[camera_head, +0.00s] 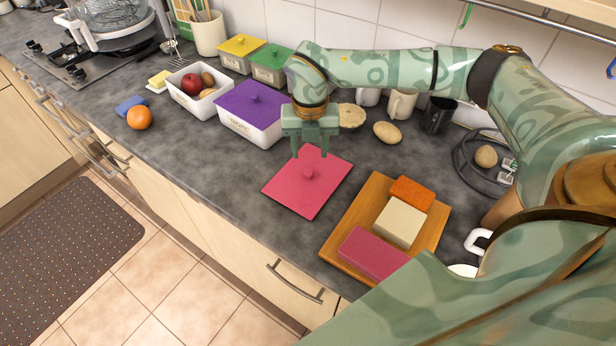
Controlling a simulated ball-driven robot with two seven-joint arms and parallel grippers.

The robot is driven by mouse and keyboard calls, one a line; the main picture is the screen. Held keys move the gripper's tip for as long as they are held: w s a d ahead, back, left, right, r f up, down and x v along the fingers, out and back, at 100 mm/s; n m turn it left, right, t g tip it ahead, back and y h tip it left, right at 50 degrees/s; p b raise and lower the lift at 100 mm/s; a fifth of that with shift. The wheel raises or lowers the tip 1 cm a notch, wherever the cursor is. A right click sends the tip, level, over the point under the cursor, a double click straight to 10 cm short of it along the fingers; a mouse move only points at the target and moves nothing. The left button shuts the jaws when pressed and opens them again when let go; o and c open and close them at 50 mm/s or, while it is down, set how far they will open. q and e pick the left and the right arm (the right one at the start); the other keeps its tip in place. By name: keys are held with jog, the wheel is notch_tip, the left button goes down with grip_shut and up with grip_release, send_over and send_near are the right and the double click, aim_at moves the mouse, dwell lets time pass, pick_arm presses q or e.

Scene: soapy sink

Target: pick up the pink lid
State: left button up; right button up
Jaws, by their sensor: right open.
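The pink lid (294,194) lies flat on the dark grey counter, a square plate with a round knob (309,174) in its middle. My right gripper (310,150) is over the lid's far part, pointing down, with its two fingers apart and nothing seen between them. The fingertips are close to the knob in the picture; whether they touch the lid I cannot tell. My left gripper does not show.
A white box with a purple lid (251,103) stands left of the pink lid. A wooden board (346,219) with several blocks lies to the right. Potatoes and mugs (402,104) are behind. Counter (205,160) at front left is clear.

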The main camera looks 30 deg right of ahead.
aim_at(309, 172)
jog(key=shift+w+f, duration=0.1)
jog(key=shift+f, duration=0.7)
notch_tip(309, 172, down, 6)
jog(key=shift+a+r+b, duration=0.1)
jog(key=shift+b, duration=0.4)
grip_shut()
